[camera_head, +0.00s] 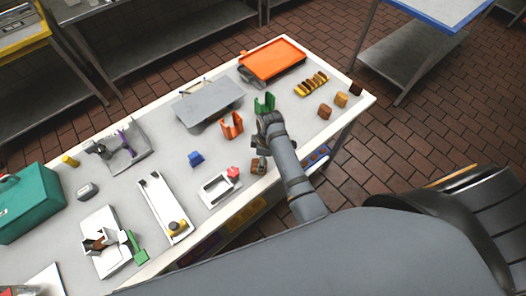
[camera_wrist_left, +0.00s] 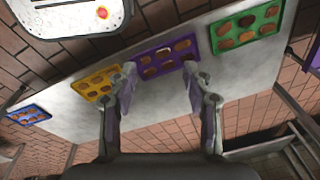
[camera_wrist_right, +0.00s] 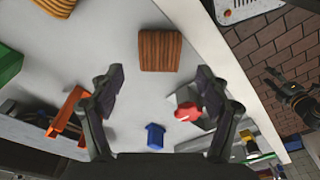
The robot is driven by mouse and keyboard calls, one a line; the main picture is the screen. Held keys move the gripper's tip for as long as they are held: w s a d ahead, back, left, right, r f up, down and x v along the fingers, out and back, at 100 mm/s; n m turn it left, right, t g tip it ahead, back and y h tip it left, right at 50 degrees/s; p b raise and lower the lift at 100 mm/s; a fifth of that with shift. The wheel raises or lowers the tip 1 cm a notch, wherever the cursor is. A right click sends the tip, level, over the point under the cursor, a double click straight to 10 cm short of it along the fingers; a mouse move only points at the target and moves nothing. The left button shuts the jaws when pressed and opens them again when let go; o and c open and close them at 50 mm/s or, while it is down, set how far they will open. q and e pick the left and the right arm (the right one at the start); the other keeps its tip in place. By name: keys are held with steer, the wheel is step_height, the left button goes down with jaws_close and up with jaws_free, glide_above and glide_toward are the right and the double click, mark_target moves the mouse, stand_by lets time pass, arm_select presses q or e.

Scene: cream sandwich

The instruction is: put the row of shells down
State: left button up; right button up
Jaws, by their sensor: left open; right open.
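A brown ridged block (camera_wrist_right: 160,50), which looks like a row of shells packed together, lies on the grey table top in the right wrist view. A small brown piece (camera_head: 258,167) beside the right gripper in the head view may be the same block. My right gripper (camera_wrist_right: 160,85) is open and empty, with the block beyond its fingertips and apart from them. A yellow and dark row of pieces (camera_head: 311,84) lies near the table's far right. My left gripper (camera_wrist_left: 160,80) is open and empty in front of a purple tray (camera_wrist_left: 140,62) with brown pieces.
An orange bracket (camera_head: 231,126), a green bracket (camera_head: 264,103), a blue block (camera_head: 196,158) and a red piece (camera_head: 233,173) stand near the right gripper. A yellow tray (camera_wrist_left: 80,90), green tray (camera_wrist_left: 218,48) and blue tray (camera_wrist_left: 30,114) flank the purple one.

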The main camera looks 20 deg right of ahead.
arm_select(q)
steer(key=shift+s+a+f, duration=0.1)
steer(key=shift+s, duration=0.9)
arm_select(e)
step_height(320, 180, up, 7)
steer(key=shift+s+d, duration=0.25)
steer(key=shift+d, duration=0.15)
arm_select(q)
steer(key=shift+w, duration=0.15)
